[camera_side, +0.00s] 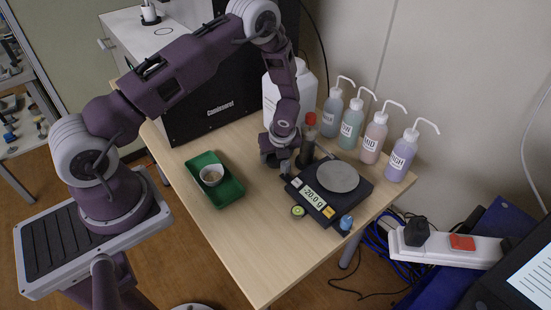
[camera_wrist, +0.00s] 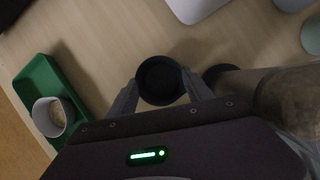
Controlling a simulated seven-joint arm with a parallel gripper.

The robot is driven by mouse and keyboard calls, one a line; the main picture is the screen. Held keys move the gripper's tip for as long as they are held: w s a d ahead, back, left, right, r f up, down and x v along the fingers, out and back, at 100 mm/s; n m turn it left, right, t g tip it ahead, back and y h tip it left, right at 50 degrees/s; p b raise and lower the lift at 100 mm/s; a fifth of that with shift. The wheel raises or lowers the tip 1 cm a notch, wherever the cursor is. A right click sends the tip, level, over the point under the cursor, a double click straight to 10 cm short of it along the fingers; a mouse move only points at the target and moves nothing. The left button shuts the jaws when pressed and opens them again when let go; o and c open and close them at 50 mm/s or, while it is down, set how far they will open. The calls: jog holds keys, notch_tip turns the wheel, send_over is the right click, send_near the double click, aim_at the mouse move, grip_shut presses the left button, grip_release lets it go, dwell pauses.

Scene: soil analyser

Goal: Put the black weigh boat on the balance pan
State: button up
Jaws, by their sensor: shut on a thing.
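My gripper (camera_wrist: 163,92) is shut on the black weigh boat (camera_wrist: 161,78), a round dark cup seen from above between the two fingers in the wrist view. In the side view my gripper (camera_side: 284,160) is just left of the balance (camera_side: 317,198), and I cannot make out the weigh boat there. The round grey balance pan (camera_side: 338,176) is bare, to the right of my gripper. The balance display (camera_side: 315,196) reads -20.0 g. I cannot tell whether the weigh boat touches the table.
A dark brown cylinder (camera_side: 307,148) stands close beside my gripper, near the balance's back left. A green tray (camera_side: 230,190) holds a white cup (camera_side: 211,175) of brown material. Several wash bottles (camera_side: 375,137) line the back right edge. Table front is clear.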

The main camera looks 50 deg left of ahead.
notch_tip(320, 180, up, 14)
jog(key=s+d+m+t+h, duration=0.1)
jog(key=s+d+m, duration=0.4)
jog(key=d, duration=0.8)
jog(key=s+d+m+t+h, duration=0.1)
jog(key=s+d+m, duration=0.35)
jog(key=d, duration=0.85)
notch_tip(320, 180, down, 8)
jog(key=w+a, duration=0.2)
jog(key=w, duration=0.3)
jog(key=w+a, duration=0.3)
jog(key=w, duration=0.3)
jog(key=w+a, duration=0.2)
jog(key=w, duration=0.3)
jog(key=shift+w+a, duration=0.2)
jog(key=shift+w, duration=0.15)
jog(key=shift+f, duration=0.15)
jog(key=o, duration=1.1)
jog(key=shift+n, duration=0.25)
jog(key=shift+c, duration=0.2)
